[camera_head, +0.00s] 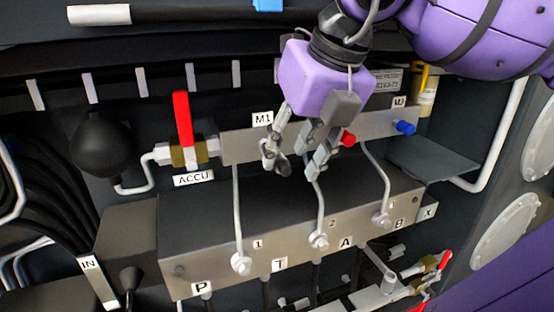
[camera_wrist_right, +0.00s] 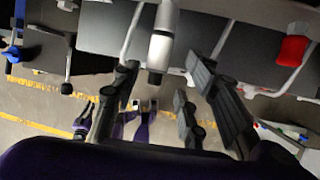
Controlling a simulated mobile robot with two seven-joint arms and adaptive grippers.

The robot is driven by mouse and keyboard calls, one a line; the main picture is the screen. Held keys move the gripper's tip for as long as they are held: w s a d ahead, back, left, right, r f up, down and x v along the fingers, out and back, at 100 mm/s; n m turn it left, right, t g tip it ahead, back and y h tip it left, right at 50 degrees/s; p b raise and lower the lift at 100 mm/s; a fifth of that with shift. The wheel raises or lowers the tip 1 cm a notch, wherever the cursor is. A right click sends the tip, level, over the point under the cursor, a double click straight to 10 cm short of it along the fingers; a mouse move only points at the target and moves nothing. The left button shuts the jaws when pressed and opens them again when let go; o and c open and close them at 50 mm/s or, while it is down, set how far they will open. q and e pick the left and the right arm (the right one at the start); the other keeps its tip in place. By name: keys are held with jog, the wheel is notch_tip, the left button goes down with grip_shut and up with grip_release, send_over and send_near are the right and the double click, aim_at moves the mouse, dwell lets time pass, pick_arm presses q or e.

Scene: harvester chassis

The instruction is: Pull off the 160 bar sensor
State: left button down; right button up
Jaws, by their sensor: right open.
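No readable 160 bar marking shows on any part. My right gripper (camera_head: 298,168) is in front of the upper metal bar (camera_head: 237,146), just right of the M1 label (camera_head: 262,118). It is open, and its spread fingers also show in the wrist view (camera_wrist_right: 165,105). There is a gap on both sides of the cylinder there. In the head view the gripper largely hides that spot. My left gripper is not in view.
A red-handled valve (camera_head: 182,125) stands left of the bar. A red cap (camera_head: 347,140) and a blue cap (camera_head: 405,127) sit right of the gripper. Thin pipes run down to the lower block (camera_head: 215,243). A black sphere (camera_head: 100,143) is far left.

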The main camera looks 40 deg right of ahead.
jog(key=shift+w+a+f+b, duration=0.1)
jog(key=shift+w+b, duration=0.2)
jog(key=shift+w, duration=0.4)
jog(key=shift+w+a+f, duration=0.1)
jog(key=shift+w+f, duration=0.1)
jog(key=shift+f, duration=0.2)
jog(key=shift+c, duration=0.5)
grip_shut()
jog(key=shift+s+p, duration=0.15)
jog(key=shift+p, duration=0.15)
